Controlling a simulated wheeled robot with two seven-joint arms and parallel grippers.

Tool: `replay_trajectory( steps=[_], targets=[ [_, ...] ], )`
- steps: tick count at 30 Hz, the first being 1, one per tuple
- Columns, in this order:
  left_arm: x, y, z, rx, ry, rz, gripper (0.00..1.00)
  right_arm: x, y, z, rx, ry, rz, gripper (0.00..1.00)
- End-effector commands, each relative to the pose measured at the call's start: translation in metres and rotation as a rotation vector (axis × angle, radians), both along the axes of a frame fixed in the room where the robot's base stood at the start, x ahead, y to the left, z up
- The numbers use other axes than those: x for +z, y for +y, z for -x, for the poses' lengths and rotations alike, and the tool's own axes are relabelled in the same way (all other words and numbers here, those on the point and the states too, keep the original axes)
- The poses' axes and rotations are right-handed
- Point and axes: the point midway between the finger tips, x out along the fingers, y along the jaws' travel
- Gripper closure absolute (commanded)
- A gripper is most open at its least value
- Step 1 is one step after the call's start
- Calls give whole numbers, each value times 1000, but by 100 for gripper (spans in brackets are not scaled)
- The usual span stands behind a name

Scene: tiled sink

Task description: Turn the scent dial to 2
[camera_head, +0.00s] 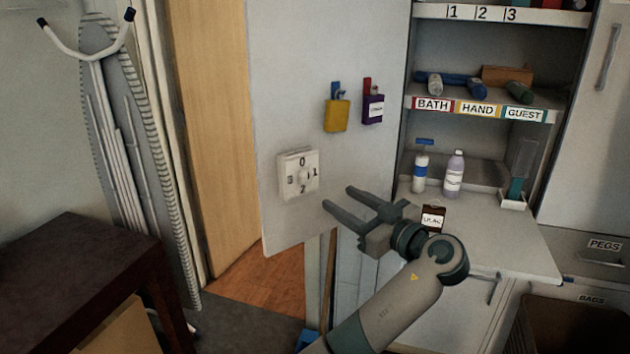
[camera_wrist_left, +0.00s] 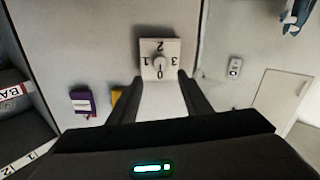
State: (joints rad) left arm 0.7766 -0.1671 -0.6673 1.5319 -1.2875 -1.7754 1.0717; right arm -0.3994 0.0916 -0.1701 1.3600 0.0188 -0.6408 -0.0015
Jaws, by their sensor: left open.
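The scent dial (camera_head: 298,174) is a white square plate with a round white knob, mounted on the pale open door panel. It is marked 0 at the top, 1 at the right, 2 at the bottom and a blurred 3 at the left. It also shows in the left wrist view (camera_wrist_left: 160,60), upside down, ahead between the fingers. I cannot tell which number the knob points to. My left gripper (camera_head: 338,197) is open and empty, to the right of the dial and slightly lower, apart from it. My right gripper is not in view.
A yellow packet (camera_head: 337,115) and a purple packet (camera_head: 373,109) hang on the door (camera_head: 285,60) above the dial. Bottles (camera_head: 454,174) and a dark labelled box (camera_head: 432,218) stand on the counter behind my arm. A dark table (camera_head: 70,260) is at the lower left.

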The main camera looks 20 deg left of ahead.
Motion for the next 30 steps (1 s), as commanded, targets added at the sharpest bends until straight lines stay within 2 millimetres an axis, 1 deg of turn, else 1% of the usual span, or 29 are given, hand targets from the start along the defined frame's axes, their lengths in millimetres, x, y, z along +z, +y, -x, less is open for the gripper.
replay_trajectory(
  steps=[1,6,12,15,21,30],
  targets=[
    [3,9,-6,3,-1,-3,56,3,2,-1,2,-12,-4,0],
    [3,34,-24,3,-1,-3,56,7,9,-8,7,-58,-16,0],
    [2,62,-43,3,2,-3,56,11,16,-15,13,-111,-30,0],
    [2,73,-51,1,0,-3,56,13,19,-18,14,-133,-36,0],
    [1,85,-60,1,0,-1,56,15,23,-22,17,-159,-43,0],
    [0,87,-62,0,1,-1,56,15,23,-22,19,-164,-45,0]
  ],
)
